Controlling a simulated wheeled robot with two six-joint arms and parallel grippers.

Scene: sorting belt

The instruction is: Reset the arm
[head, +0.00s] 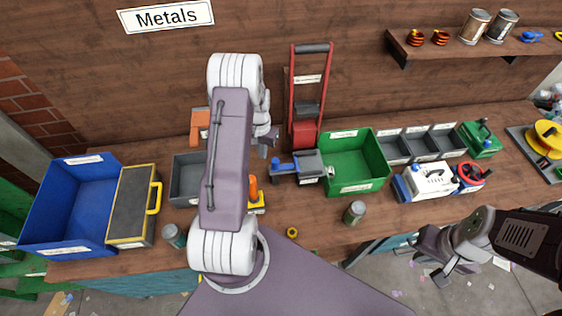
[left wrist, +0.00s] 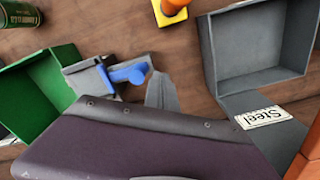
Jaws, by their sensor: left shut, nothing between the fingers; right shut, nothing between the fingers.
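My left arm rises over the middle of the bench in the head view, bent with its large purple link upright. Its left gripper (head: 264,149) is mostly behind that link, small and shut, above the bench near the grey bins. In the left wrist view the grey shut fingers (left wrist: 161,92) show past a purple link, with nothing between them, near a blue-handled vise (left wrist: 128,74). My right gripper (head: 440,276) is shut and empty, low at the right, in front of the bench edge and over the floor.
A blue bin (head: 72,198) and a yellow-handled box (head: 130,208) stand left. A grey bin (head: 185,180), the vise (head: 296,168), a red hand truck (head: 304,132) and a green bin (head: 372,160) surround my left arm. A can (head: 354,212) stands near the front edge.

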